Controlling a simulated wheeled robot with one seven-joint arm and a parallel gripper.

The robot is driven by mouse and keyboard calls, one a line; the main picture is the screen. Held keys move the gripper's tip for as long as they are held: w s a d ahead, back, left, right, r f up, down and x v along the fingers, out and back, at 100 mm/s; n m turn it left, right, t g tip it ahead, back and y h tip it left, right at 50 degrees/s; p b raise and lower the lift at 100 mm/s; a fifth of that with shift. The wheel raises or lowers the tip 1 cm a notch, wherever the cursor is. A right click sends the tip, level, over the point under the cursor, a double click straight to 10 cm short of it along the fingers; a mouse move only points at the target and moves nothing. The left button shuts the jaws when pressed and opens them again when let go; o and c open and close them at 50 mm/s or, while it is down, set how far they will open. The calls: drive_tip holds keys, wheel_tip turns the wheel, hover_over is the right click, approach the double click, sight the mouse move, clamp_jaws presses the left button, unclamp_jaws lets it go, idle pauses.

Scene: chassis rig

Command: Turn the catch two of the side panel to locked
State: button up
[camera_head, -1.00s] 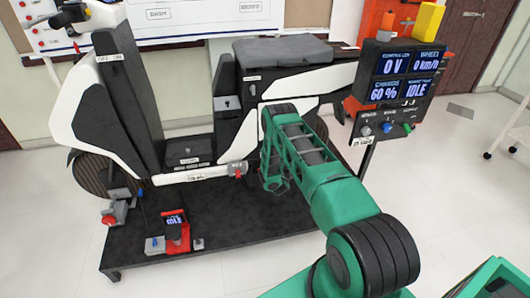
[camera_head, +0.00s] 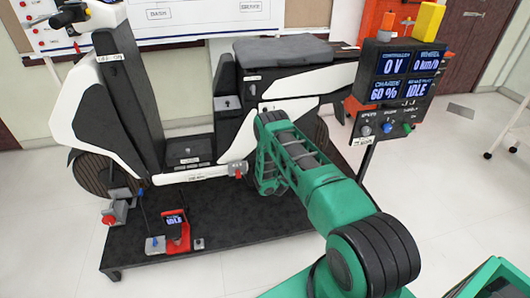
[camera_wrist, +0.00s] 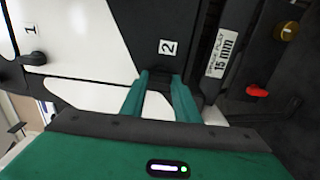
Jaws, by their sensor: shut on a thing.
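The side panel is the white and black panel on the scooter's flank (camera_head: 292,88); its white part also shows in the wrist view (camera_wrist: 95,30). A label "2" (camera_wrist: 168,47) sits on the black part, just above my fingertips. My gripper (camera_wrist: 161,82) has its two green fingers against the panel below this label, shut on the small dark catch two, which is mostly hidden between the tips. Its exact angle is hard to tell. Catch one (camera_wrist: 32,57) is a dark knob under the label "1". In the head view my arm hides my fingers.
A "15 mm" label (camera_wrist: 221,54), a red knob (camera_wrist: 257,91) and a brass piece marked 1 (camera_wrist: 287,30) lie to the right in the wrist view. The display post (camera_head: 402,75) stands right of the scooter.

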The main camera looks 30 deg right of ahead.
drive_tip(key=shift+a+f, duration=0.1)
drive_tip(key=shift+a, duration=0.2)
drive_tip(key=o, duration=1)
drive_tip(key=shift+o, duration=0.2)
drive_tip(key=shift+d, duration=0.15)
drive_tip(key=shift+s, duration=0.1)
drive_tip(key=v, duration=1)
drive_tip(key=shift+s, duration=0.2)
